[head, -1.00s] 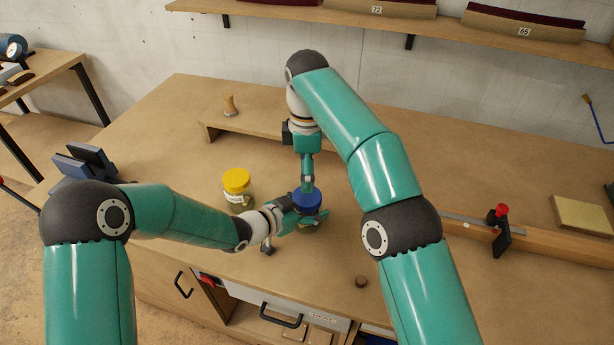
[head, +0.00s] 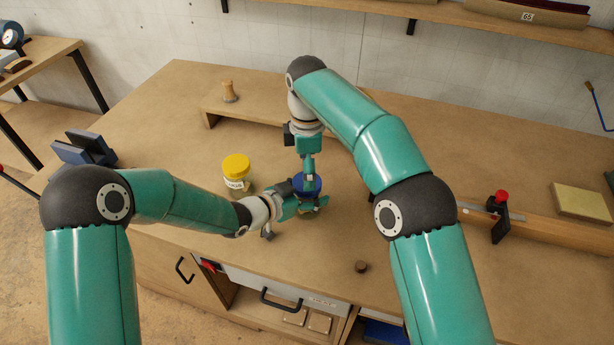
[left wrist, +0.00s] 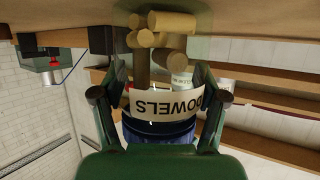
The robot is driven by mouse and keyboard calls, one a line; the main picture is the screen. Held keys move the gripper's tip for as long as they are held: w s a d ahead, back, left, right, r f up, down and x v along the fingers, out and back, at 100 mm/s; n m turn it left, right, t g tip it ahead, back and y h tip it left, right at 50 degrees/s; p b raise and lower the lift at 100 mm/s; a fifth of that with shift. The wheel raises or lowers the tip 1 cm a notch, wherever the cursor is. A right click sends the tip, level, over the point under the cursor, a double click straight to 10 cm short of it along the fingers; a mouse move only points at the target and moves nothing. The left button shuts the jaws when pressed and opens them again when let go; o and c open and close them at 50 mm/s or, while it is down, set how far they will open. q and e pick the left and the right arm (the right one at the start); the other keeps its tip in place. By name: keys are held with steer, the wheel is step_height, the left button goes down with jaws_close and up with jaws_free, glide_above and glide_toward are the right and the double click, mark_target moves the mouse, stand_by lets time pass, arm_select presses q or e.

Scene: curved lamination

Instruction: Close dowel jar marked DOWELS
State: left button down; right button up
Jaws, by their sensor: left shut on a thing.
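The jar marked DOWELS (left wrist: 155,103) shows upside down in the left wrist view, with several wooden dowels (left wrist: 160,35) inside. Its blue lid (left wrist: 158,133) is at the jar's mouth; I cannot tell whether it is fully seated. In the head view the blue lid (head: 308,185) shows on top of the upright jar, which is mostly hidden by my grippers. My left gripper (head: 302,206) is shut on the jar from the left side. My right gripper (head: 309,178) points down at the lid from above; its fingers overlap the lid, and their opening is unclear.
A jar with a yellow lid (head: 236,168) stands just left of the gripped jar. A low wooden riser (head: 250,112) with a small wooden knob is behind. A small brown plug (head: 361,267) lies near the front edge. A clamp with a red knob (head: 500,215) is at right.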

mark_target(307, 197)
steer(key=shift+f, duration=1.75)
steer(key=shift+c, duration=0.3)
steer(key=c, duration=1.1)
steer(key=m, duration=0.3)
steer(key=shift+c, duration=0.3)
steer(key=o, duration=1.3)
